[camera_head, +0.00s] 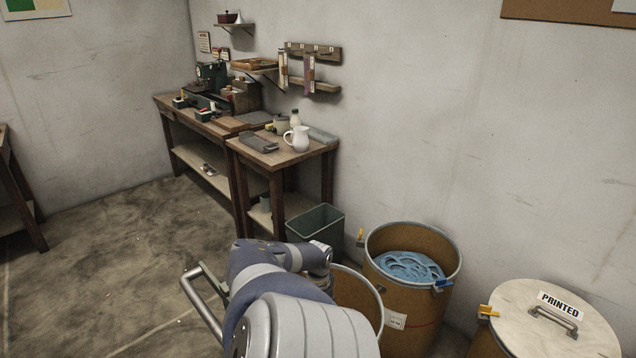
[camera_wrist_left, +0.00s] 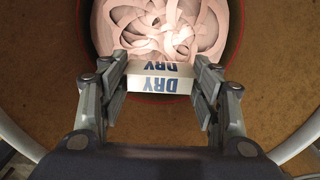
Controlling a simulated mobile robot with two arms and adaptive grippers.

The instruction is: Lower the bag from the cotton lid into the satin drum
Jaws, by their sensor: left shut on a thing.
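In the left wrist view my left gripper (camera_wrist_left: 163,80) is shut on a small white bag (camera_wrist_left: 160,84) marked "DRY" in blue. The bag is over an open brown drum (camera_wrist_left: 55,110) with coils of pale pink tape (camera_wrist_left: 150,22) inside. The bag overlaps the coils in this view; I cannot tell the gap between them. In the head view my arm covers much of an open drum (camera_head: 372,300), and my left gripper and the bag are hidden. No label names the satin drum here. My right gripper is not in view.
An open drum (camera_head: 430,310) with blue tape (camera_head: 410,266) stands to the right. A drum lid (camera_head: 520,322) marked "PRINTED" with a handle is at the far right. A dark green bin (camera_head: 315,228) stands by the workbench (camera_head: 300,160). The floor at the left is clear.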

